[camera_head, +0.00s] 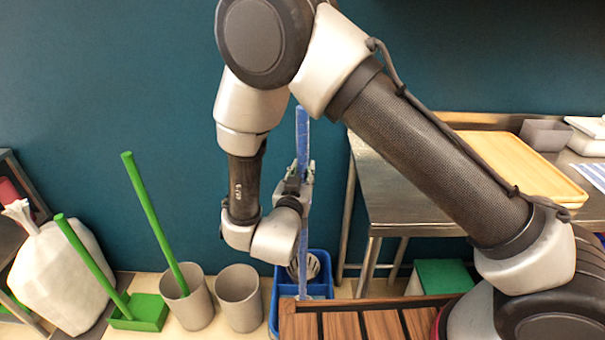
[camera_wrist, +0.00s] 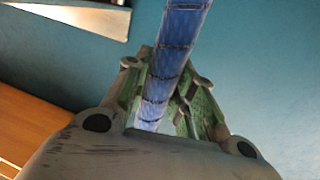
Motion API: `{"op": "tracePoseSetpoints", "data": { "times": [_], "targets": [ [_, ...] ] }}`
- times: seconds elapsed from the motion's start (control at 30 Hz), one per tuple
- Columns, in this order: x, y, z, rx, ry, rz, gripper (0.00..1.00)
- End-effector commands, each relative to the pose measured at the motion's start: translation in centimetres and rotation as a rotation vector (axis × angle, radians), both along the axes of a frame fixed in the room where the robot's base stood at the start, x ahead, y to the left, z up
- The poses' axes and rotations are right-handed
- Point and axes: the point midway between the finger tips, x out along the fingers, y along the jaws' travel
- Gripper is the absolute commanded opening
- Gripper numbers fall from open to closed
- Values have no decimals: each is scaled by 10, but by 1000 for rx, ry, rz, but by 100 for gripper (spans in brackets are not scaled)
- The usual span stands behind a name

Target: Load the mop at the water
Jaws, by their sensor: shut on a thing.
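A mop with a blue handle (camera_head: 302,135) stands nearly upright in the head view, and its handle (camera_wrist: 172,60) crosses the wrist view. My gripper (camera_head: 299,180) is shut around the handle; its green-padded fingers (camera_wrist: 170,95) show on both sides of it. The handle runs down past my wrist to a blue bucket (camera_head: 322,256) with a grey wringer basket (camera_head: 313,268). The mop head does not show, and I cannot tell whether it is inside the bucket. Any water in the bucket is not visible.
A slatted wooden top (camera_head: 385,325) is in front of the bucket. Left of it are two grey bins (camera_head: 239,300), green long-handled tools (camera_head: 150,215) and a white sack (camera_head: 62,278). A steel table (camera_head: 400,190) with a wooden tray (camera_head: 500,165) stands right.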

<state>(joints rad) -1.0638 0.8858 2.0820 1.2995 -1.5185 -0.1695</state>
Motion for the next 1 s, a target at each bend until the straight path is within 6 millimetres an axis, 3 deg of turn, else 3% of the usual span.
{"op": "tracePoseSetpoints", "data": {
  "times": [0.7, 1.0],
  "targets": [
    [0, 0, 63, 3, -6, 0, 2],
    [0, 0, 69, 1, -5, 0, 2]
  ]
}}
